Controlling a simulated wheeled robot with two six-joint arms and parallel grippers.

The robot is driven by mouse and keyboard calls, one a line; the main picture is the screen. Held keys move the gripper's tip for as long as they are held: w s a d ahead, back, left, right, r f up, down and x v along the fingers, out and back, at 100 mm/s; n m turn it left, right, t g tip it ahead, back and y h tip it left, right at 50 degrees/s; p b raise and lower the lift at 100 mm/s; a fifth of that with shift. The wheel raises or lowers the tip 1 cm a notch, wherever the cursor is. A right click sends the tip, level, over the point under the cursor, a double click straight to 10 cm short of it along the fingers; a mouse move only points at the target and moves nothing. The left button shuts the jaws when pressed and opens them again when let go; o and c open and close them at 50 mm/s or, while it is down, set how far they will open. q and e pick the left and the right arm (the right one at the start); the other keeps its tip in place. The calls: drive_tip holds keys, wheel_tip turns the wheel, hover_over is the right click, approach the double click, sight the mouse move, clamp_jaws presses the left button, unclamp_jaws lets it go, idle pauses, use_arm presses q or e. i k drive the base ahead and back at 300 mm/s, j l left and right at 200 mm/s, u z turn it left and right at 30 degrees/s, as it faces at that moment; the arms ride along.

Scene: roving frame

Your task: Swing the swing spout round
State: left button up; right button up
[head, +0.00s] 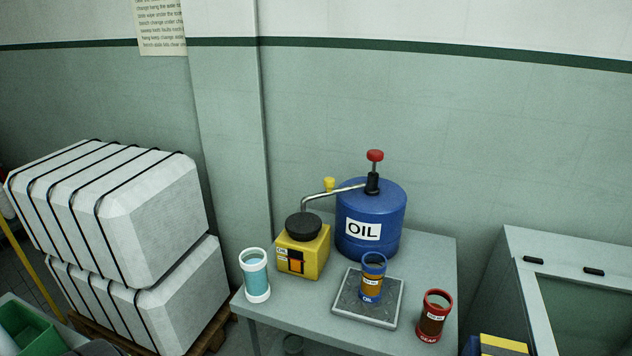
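A blue drum (368,222) labelled OIL stands at the back of the grey table. A black pump with a red knob (375,156) sits on its top. The thin metal swing spout (345,189) reaches left from the pump, and its bent-down end meets the outline of the black cap on a yellow container (303,254); I cannot tell whether they touch. A yellow knob (329,184) stands up by the spout. Neither of my grippers is in view.
A grey square plate (349,308) carries an amber-filled cup with blue rims (373,281). A cup of pale blue liquid (255,275) stands at the table's left edge, a dark red GEAR cup (433,316) at the right. Strapped white bales (120,215) stand left; a glass-topped cabinet (570,270) stands right.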

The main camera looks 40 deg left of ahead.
sight(329, 183)
drive_tip(key=u, duration=1.1)
